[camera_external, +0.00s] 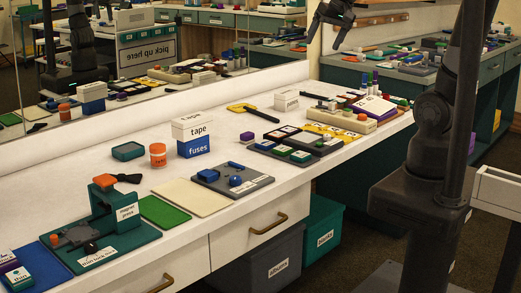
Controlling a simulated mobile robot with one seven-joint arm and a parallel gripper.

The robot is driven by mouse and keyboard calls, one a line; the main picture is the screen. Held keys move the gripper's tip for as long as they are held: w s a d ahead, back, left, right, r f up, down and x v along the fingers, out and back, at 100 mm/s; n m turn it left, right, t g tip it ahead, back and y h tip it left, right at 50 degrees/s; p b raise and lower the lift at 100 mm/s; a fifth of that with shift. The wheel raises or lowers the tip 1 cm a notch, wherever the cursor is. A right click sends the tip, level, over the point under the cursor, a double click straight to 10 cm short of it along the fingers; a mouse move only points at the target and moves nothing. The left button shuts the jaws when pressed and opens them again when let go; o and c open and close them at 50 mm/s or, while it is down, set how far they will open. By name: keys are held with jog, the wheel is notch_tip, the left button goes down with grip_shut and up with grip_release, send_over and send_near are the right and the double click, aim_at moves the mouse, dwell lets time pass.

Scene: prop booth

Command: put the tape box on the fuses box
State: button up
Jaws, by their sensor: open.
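The tape box (193,126) is white with "tape" printed on its top and front. It sits upright on the blue fuses box (196,147), which stands on the white counter; the two look stacked and touching. My gripper (325,42) is at the top of the view, high above the back of the counter and well to the right of the boxes. It is open, and nothing shows between its fingers. It is apart from both boxes.
An orange jar (158,155) and a dark green tin (128,151) stand left of the stack. A grey tray with blue pieces (232,182) lies in front. A yellow-handled tool (252,113) lies behind right. A mirror (150,62) lines the back wall.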

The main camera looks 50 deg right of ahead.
jog(key=s+d+f+n, duration=0.1)
jog(key=s+d+n, duration=0.1)
jog(key=s, duration=0.4)
jog(key=s+d+f+n+t+h, duration=0.1)
jog(key=s+d+f+n, duration=0.1)
jog(key=s, duration=0.3)
jog(key=shift+s+d+n, duration=0.4)
jog(key=shift+d, duration=0.2)
dwell(0.3)
